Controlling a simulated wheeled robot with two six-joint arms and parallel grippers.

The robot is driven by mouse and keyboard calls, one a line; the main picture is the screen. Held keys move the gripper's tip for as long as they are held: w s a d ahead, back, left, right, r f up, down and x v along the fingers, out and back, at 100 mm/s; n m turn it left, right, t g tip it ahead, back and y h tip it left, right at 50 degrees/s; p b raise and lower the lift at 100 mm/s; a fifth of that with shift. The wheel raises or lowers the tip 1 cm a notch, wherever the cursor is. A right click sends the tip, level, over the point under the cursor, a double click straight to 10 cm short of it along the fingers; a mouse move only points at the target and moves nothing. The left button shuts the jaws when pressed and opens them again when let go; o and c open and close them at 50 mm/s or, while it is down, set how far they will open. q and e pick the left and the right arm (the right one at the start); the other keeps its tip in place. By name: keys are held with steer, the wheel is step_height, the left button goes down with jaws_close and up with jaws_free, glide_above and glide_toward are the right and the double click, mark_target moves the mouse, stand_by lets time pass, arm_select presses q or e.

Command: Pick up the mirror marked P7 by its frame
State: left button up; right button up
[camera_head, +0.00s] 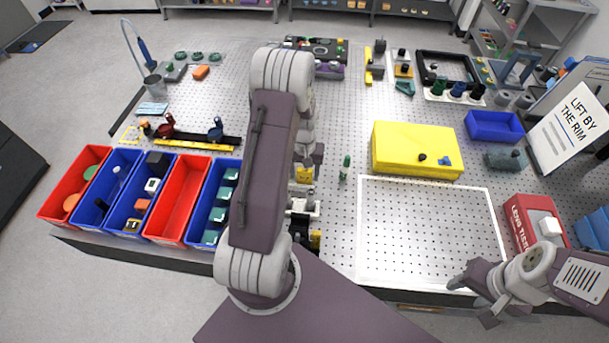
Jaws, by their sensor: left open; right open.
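I cannot make out a mirror marked P7 or read such a mark anywhere in the head view. My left arm stands across the middle and hides part of the bench behind it. My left gripper (311,160) is partly hidden behind that arm, over the middle of the perforated bench; I see nothing held in it. My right gripper (470,298) is open and empty at the lower right, by the front right corner of the white-outlined area (361,230).
Red and blue bins (174,200) line the front left. A yellow case (383,165) lies behind the outlined area, which looks empty. A red tissue box (522,225), blue tray (484,134) and "LIFT BY THE RIM" sign (572,127) stand right. A small green-topped piece (345,165) stands mid-bench.

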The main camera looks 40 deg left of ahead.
arm_select(q)
steer(key=shift+r, duration=0.1)
steer(key=c, duration=1.2)
